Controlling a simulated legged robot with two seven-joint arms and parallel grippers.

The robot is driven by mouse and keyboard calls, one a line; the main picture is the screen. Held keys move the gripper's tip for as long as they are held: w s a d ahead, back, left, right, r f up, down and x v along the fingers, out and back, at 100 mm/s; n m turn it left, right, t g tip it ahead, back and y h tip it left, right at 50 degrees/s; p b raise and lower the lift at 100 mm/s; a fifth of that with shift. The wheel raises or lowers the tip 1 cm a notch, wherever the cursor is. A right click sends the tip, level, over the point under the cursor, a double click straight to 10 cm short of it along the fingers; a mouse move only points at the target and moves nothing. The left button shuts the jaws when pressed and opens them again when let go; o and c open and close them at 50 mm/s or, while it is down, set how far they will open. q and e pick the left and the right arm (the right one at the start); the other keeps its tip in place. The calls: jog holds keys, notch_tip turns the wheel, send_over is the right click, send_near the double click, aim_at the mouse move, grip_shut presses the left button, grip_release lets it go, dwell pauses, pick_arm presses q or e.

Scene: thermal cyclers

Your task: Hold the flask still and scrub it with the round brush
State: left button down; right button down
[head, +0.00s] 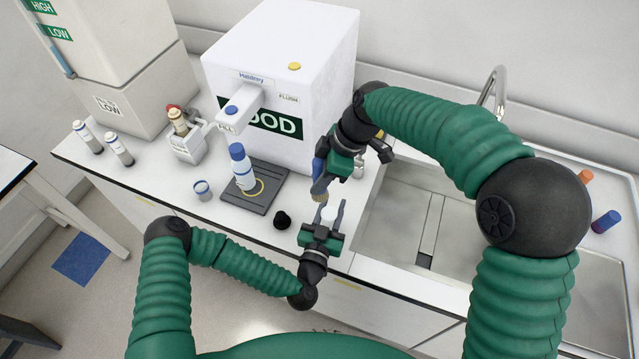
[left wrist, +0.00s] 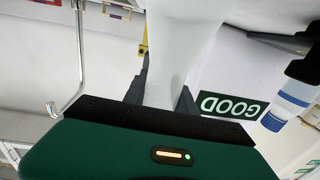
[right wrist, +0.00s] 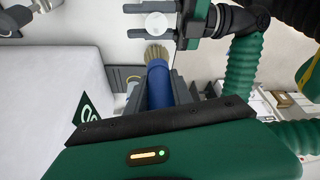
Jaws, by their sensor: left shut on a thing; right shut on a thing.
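The flask (left wrist: 180,50) is a whitish, translucent vessel, clasped between the fingers of my left gripper (head: 322,222). It shows in the head view (head: 328,214) near the counter's front edge, and as a pale round shape in the right wrist view (right wrist: 157,23). My right gripper (head: 335,168) is shut on the blue handle of the round brush (right wrist: 158,88). The brush's tan bristles (head: 319,193) point down toward the flask, just above and beside it. In the right wrist view a small gap shows between bristles and flask; I cannot tell whether they touch at any point.
A blue-capped bottle (head: 241,167) stands on a dark pad (head: 262,199). A small blue-lidded jar (head: 202,189) and a black cap (head: 282,219) are nearby. A white machine marked GOOD (head: 275,60) stands behind. The steel sink (head: 400,222) with a faucet (head: 497,88) lies right.

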jog(key=shift+r, duration=1.15)
pick_arm(q)
jog(key=c, duration=0.9)
grip_release()
jog(key=v, duration=1.1)
jog(key=shift+s+f, duration=0.1)
jog(key=shift+s, duration=0.3)
